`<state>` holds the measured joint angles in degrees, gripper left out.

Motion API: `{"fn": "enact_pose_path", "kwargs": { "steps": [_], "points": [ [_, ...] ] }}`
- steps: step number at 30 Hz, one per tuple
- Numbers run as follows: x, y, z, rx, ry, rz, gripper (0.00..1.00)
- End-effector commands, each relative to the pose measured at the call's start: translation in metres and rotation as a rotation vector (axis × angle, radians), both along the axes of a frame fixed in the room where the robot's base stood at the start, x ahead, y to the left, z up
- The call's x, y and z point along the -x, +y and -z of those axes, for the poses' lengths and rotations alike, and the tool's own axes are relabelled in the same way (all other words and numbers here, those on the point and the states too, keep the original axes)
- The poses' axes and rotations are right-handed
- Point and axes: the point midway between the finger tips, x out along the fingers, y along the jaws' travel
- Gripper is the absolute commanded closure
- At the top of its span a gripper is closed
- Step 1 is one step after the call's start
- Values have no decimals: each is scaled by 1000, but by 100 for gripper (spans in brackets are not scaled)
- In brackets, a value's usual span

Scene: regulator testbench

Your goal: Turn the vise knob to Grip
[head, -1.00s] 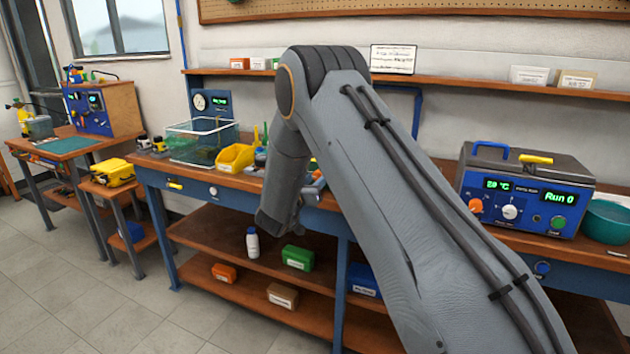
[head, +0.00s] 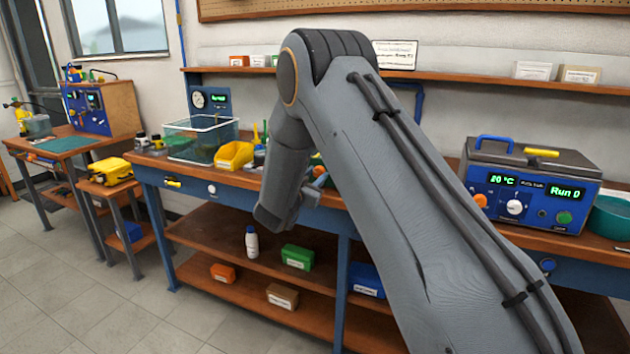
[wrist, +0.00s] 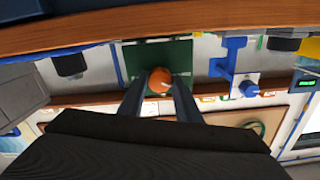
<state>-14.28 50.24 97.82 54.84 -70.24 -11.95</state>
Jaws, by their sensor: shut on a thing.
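In the wrist view an orange round knob (wrist: 159,79) with a small pale mark sits in front of a dark green panel (wrist: 178,57). I take it as the vise knob, but no label on it is readable. My gripper (wrist: 160,88) has one finger on each side of the knob and is shut on it. The pale mark is on the knob's lower right in this view.
In the wrist view a blue fitting with a white dial (wrist: 246,86) is right of the knob. On the bench in the head view stand a clear bin (head: 202,139), a yellow tray (head: 234,155) and a blue-fronted bath unit (head: 530,190).

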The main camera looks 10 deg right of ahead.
Motion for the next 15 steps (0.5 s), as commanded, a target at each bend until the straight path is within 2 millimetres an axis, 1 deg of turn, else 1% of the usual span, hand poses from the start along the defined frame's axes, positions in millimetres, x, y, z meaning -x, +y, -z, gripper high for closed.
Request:
{"fn": "enact_pose_path", "kwargs": {
  "steps": [15],
  "points": [
    [-1,1,2,-398,-290,-2,92]
  ]
}}
